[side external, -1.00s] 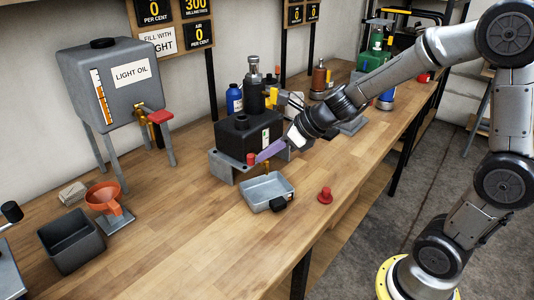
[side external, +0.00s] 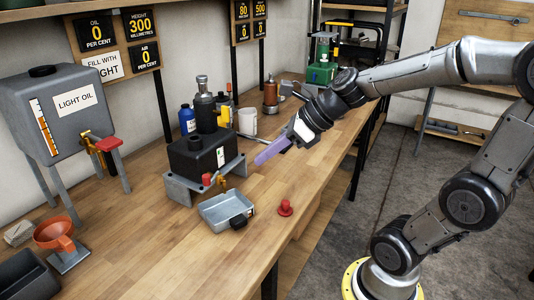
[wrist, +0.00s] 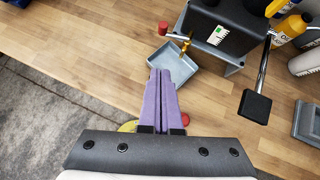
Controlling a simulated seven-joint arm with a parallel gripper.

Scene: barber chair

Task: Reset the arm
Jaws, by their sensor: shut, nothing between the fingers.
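My gripper (side external: 271,151) has purple fingers, pressed together and empty. In the side external view it hangs above the wooden bench, to the right of the black box-shaped unit (side external: 190,157) on its grey stand. In the wrist view the fingers (wrist: 160,75) point toward a grey tray (wrist: 180,67). The tray also shows in the side external view (side external: 219,211), in front of the unit. The fingers look apart from the bench and the tray.
A red knob-shaped piece (side external: 285,208) stands near the bench's front edge. A light oil tank (side external: 48,120), an orange funnel (side external: 57,236) and a grey bin (side external: 25,280) are at the left. Blue and yellow bottles and a white mug (side external: 247,122) stand behind. The front bench strip is mostly clear.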

